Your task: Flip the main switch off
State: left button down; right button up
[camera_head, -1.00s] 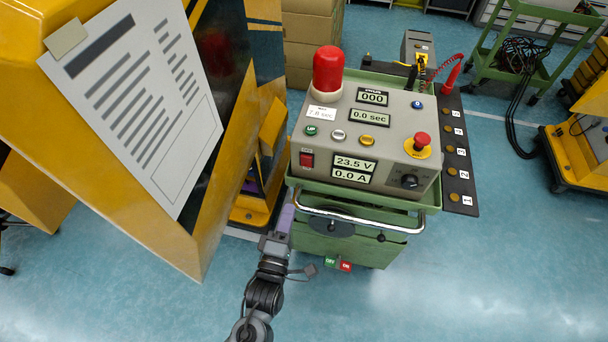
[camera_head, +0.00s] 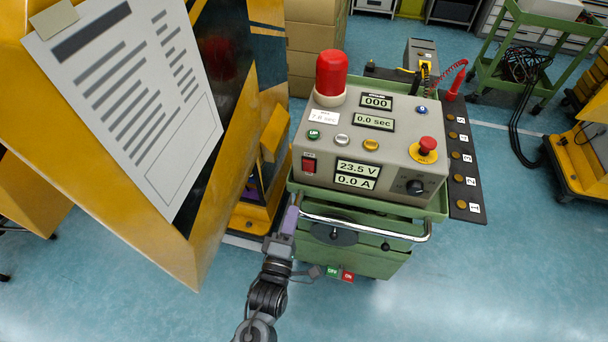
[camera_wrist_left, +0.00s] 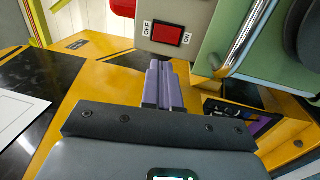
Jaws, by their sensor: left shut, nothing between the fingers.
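In the left wrist view the left gripper's fingertips (camera_wrist_left: 160,68) are below the switch, with a visible gap. My right gripper is not in view.
The control box (camera_head: 395,131) stands on a green cart (camera_head: 355,262) with a chrome handle (camera_head: 375,231). A red lamp (camera_head: 332,72) and a red emergency button (camera_head: 427,144) rise from the box. A yellow cabinet (camera_head: 165,244) stands close on the left. Open floor lies at right.

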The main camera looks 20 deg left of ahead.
aim_at(307, 165)
pick_arm(q)
jog(key=w, duration=0.4)
jog(key=w+a+r+b, duration=0.1)
jog(key=w, duration=0.3)
jog(key=w+b, duration=0.1)
jog(key=w, duration=0.3)
jog(key=shift+a+r, duration=0.25)
jog(key=shift+r, duration=0.1)
